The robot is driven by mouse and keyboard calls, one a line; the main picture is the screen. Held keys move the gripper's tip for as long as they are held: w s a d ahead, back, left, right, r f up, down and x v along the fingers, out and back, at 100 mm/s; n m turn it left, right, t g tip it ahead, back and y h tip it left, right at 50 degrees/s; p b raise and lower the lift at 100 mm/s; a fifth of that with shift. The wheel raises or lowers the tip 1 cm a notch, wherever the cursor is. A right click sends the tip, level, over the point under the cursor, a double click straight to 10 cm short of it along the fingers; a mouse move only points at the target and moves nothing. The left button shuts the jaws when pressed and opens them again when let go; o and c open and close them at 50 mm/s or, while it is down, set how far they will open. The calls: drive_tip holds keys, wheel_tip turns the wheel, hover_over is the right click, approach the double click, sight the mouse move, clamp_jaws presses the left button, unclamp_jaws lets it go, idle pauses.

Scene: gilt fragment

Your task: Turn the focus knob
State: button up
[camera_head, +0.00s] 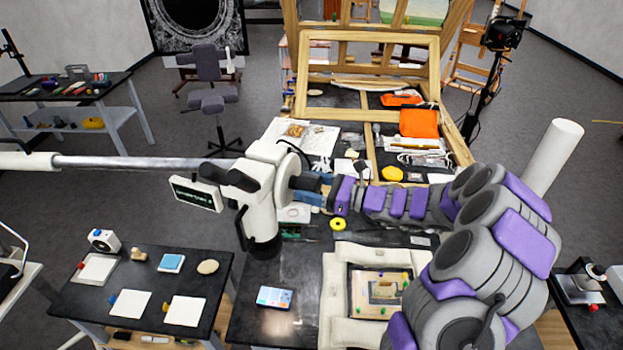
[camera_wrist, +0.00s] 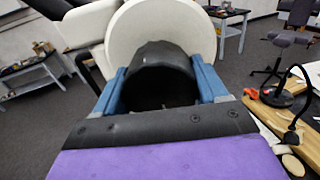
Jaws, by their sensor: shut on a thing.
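A white microscope (camera_head: 257,180) on a long horizontal arm stands over the work table, with a black eyepiece part and a small screen on its left. The black focus knob (camera_wrist: 160,65) sticks out from a round white housing on its side. My gripper (camera_head: 307,189) reaches the knob from the right. In the wrist view, the blue fingers of my gripper (camera_wrist: 160,88) lie on the left and right sides of the knob, shut on it. The knob's near end is in shadow, and I see no mark showing how far it is turned.
A side table (camera_head: 70,297) with small items stands at lower left. A large wooden easel frame (camera_head: 366,36) stands behind, with tools and orange cloth (camera_head: 419,123) before it.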

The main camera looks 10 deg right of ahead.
drive_tip(key=shift+w+d+r+m+p, duration=0.1)
drive_tip(key=shift+r+m+p, duration=0.25)
drive_tip(key=shift+m+p, duration=0.2)
drive_tip(key=o, duration=1)
drive_tip(key=shift+w+f, duration=0.15)
drive_tip(key=shift+f, duration=0.1)
drive_tip(key=shift+o, duration=0.2)
drive_tip(key=b+v, duration=0.2)
drive_tip(key=v, duration=1.5)
drive_tip(key=shift+d+f+b, duration=0.15)
drive_tip(key=shift+d+b, duration=0.1)
drive_tip(key=shift+b, duration=0.1)
